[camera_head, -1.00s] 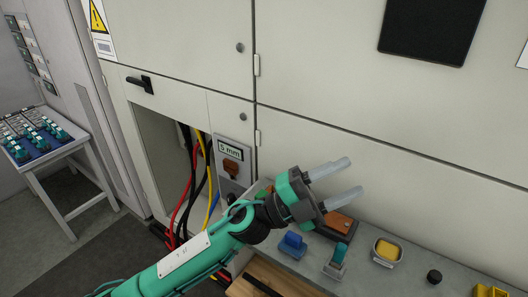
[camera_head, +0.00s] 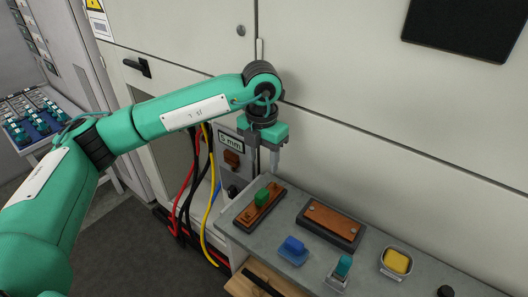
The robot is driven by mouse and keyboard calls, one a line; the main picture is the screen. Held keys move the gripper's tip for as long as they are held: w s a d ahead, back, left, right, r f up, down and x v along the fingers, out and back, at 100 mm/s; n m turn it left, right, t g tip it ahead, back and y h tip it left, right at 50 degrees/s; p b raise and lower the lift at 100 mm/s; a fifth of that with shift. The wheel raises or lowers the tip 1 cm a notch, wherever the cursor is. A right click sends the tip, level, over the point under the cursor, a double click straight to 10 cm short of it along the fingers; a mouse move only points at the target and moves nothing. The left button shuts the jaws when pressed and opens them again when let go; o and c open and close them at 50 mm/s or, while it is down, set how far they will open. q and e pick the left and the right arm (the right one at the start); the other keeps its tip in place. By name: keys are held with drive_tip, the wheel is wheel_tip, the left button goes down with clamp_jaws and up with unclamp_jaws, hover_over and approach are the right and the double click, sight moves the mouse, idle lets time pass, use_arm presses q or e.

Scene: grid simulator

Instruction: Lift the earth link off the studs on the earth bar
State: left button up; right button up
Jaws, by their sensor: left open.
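The earth link, with a green grip (camera_head: 262,197), sits on the earth bar, a copper-coloured strip on a dark base (camera_head: 248,216), at the left end of the grey bench. The studs are too small to make out. My left gripper (camera_head: 264,168) is open and empty, pointing down above and slightly behind the green grip, its two pale fingers apart from each other. It does not appear to touch the link. My right gripper is not in view.
A second copper-coloured plate on a dark base (camera_head: 332,221) lies to the right. Red, black and yellow cables (camera_head: 208,200) hang left of the bench; the cabinet wall rises behind.

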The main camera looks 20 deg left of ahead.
sight(262, 192)
use_arm(q)
wheel_tip(262, 192, down, 12)
drive_tip(key=p, duration=0.5)
drive_tip(key=shift+a+f+p, duration=0.15)
drive_tip(key=shift+f+p, duration=0.1)
drive_tip(key=shift+p, duration=0.05)
drive_tip(key=shift+f, duration=0.55)
clamp_jaws()
drive_tip(key=shift+r, duration=0.15)
